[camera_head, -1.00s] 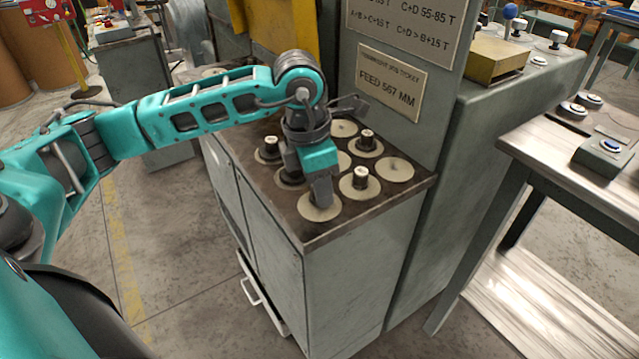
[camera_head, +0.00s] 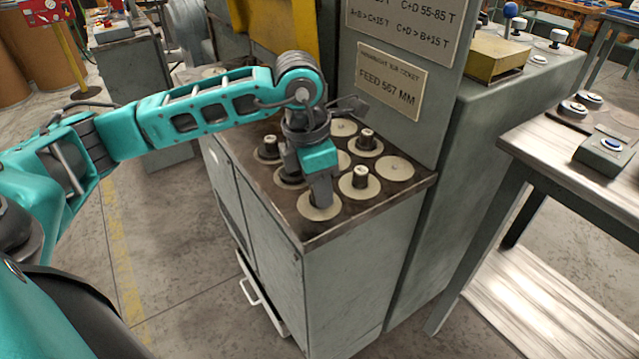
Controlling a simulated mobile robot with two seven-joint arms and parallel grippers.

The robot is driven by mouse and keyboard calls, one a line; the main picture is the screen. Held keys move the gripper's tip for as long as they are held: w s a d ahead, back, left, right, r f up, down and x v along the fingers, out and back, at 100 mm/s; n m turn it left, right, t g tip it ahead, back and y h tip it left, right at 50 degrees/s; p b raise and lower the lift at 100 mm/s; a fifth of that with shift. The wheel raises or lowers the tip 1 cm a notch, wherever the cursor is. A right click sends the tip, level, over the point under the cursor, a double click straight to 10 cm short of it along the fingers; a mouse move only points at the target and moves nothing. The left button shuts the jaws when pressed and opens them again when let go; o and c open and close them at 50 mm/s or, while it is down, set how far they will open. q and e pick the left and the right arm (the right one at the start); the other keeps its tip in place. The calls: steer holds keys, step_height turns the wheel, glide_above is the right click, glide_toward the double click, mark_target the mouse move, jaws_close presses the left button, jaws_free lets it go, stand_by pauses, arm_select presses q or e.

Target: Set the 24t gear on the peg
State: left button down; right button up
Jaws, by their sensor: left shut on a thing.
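My left gripper (camera_head: 322,196) points down over the front disc (camera_head: 307,213) on the cabinet top, with its fingers low at that disc. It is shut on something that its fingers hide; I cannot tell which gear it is. Other pale discs with dark posts stand beside it, such as one to the right (camera_head: 360,182), one behind (camera_head: 367,142) and one at the left (camera_head: 268,149). I cannot read tooth counts or single out the 24t gear or the peg. My right gripper is not in view.
The brown cabinet top (camera_head: 395,203) also bears flat discs without posts, one at the right (camera_head: 395,168) and one at the back (camera_head: 343,128). A machine wall with a job ticket plate (camera_head: 390,80) rises behind. A metal-topped table (camera_head: 560,150) stands at the right.

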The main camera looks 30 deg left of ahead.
arm_select(q)
steer(key=shift+f+b, duration=0.35)
steer(key=c, duration=0.9)
jaws_free()
steer(key=shift+o, duration=0.8)
